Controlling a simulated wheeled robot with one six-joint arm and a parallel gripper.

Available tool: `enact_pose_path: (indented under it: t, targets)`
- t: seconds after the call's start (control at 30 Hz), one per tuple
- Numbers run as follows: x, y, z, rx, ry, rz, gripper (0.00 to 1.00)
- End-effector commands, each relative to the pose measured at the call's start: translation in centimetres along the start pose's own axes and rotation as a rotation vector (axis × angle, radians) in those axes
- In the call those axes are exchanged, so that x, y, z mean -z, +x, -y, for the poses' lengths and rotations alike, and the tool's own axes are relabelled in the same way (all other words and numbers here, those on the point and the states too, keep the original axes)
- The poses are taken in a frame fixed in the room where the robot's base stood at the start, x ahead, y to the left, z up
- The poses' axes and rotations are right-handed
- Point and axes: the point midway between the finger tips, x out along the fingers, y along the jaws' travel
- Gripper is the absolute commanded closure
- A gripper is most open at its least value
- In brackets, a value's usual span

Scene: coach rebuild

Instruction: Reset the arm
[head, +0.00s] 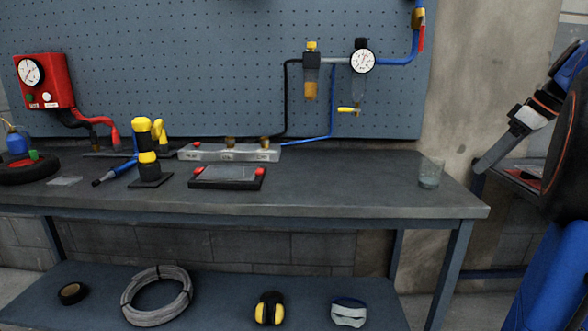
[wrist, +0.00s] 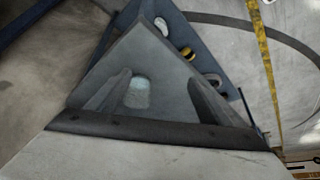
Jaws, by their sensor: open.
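My gripper (head: 484,164) shows at the right of the head view, beyond the right end of the workbench (head: 330,193) and apart from it. In the wrist view my gripper (wrist: 160,76) has its two dark fingers spread, with nothing held between them. A clear glass (head: 430,174) stands upright near the right end of the bench top. It also shows in the wrist view (wrist: 138,93), seen in the gap between the fingers but away from them on the bench.
The bench holds a black-and-red flat device (head: 228,178), a yellow-black stand (head: 148,158) and a grey manifold (head: 228,152). A pegboard (head: 200,60) with gauges and hoses stands behind.

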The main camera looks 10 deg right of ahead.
Motion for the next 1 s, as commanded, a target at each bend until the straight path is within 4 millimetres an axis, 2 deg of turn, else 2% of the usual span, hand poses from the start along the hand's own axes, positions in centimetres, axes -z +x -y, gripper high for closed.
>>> enact_pose_path:
  t: [0.23,0.47,0.77,1.0]
  targets:
    - [1.4,4.4,6.9,-0.016,0.080,0.062,0.27]
    - [0.8,9.0,14.5,-0.058,0.172,0.120,0.27]
    - [-2.7,14.5,23.2,-0.133,0.264,0.152,0.27]
    - [-7.1,18.5,28.9,-0.193,0.319,0.142,0.27]
